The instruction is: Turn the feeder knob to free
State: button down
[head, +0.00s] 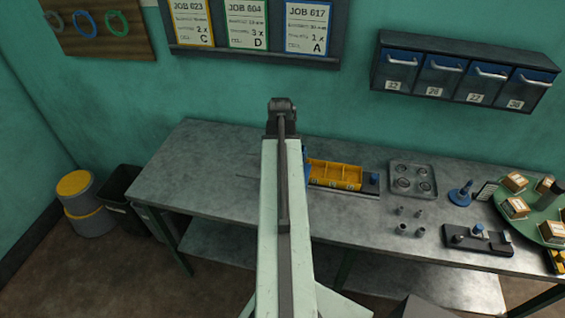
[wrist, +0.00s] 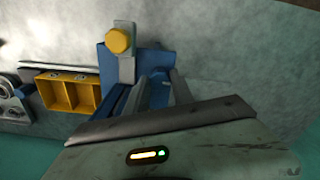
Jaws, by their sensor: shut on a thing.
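The blue feeder body (wrist: 112,66) shows in the wrist view, with a round yellow button-like cap (wrist: 118,40) on a pale upright plate. My gripper (wrist: 164,77) is at the feeder's right side in that view, its grey fingers close against the blue body. It is shut on a part there, seemingly the feeder knob, which the fingers mostly hide. The yellow cap stands apart from the fingers. I cannot read the knob's setting. In the head view my arm hides my gripper and most of the feeder.
A yellow divided bin (head: 335,174) adjoins the feeder on the grey bench (head: 225,165). A metal tray (head: 413,179), several small cylinders and a black fixture (head: 478,240) stand to the right. The bench's left part is mostly clear, apart from a thin rod. Blue drawers (head: 460,72) hang on the wall.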

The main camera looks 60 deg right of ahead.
jog(key=shift+w+n, duration=0.2)
jog(key=shift+n, duration=1.1)
jog(key=shift+n, duration=0.3)
jog(key=c, duration=1.1)
grip_release()
jog(key=shift+w, duration=0.1)
notch_tip(320, 180, up, 8)
jog(key=p, duration=0.8)
